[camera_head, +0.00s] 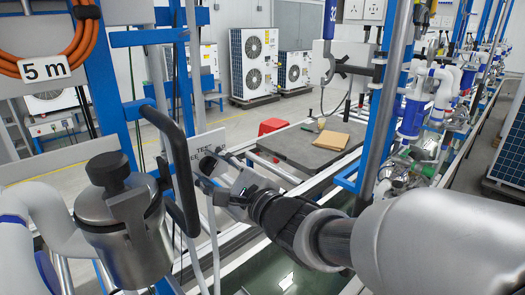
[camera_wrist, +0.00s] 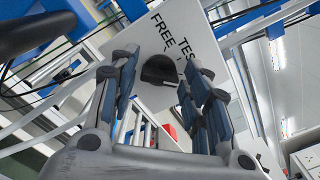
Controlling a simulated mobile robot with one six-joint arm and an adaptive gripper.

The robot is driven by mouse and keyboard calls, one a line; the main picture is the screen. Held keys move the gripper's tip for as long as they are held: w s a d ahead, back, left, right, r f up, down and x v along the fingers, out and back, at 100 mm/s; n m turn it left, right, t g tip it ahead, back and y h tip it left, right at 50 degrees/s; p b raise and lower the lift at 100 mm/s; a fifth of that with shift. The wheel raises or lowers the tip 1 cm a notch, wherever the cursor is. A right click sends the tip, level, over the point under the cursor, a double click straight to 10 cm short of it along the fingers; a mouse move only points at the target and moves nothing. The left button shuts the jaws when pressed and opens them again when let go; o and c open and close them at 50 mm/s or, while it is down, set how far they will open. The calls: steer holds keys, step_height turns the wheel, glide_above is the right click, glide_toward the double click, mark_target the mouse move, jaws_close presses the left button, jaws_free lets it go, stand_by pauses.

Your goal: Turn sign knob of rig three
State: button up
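The sign is a white plate (camera_wrist: 200,40) with black "TEST" and "FREE" lettering in the wrist view. It also shows edge-on to the head camera (camera_head: 211,143), partly behind my gripper. A dark half-round knob (camera_wrist: 160,69) sits on the middle of the plate. My gripper (camera_wrist: 160,62) is open, with one finger on each side of the knob in the picture. White shows between the knob and each finger, so I see no grip on it. The remaining depth to the knob is hard to tell. In the head view my gripper (camera_head: 212,172) is at the sign and hides the knob.
A metal canister with a black cap (camera_head: 122,215) and a black vertical handle (camera_head: 178,165) stand close left of my gripper. A blue upright post (camera_head: 380,110) rises right of it. A grey table (camera_head: 295,150) with a brown block (camera_head: 332,140) lies behind.

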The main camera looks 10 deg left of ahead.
steer(key=c, duration=0.7)
steer(key=shift+n, duration=0.4)
steer(key=n+p, duration=0.1)
steer(key=n, duration=0.5)
steer(key=shift+n+p, duration=0.3)
steer(key=shift+p, duration=0.1)
steer(key=n+b, duration=0.1)
steer(key=n, duration=0.4)
steer(key=shift+n, duration=0.3)
steer(key=n+b, duration=0.1)
steer(key=n, duration=0.3)
steer(key=shift+n, duration=0.7)
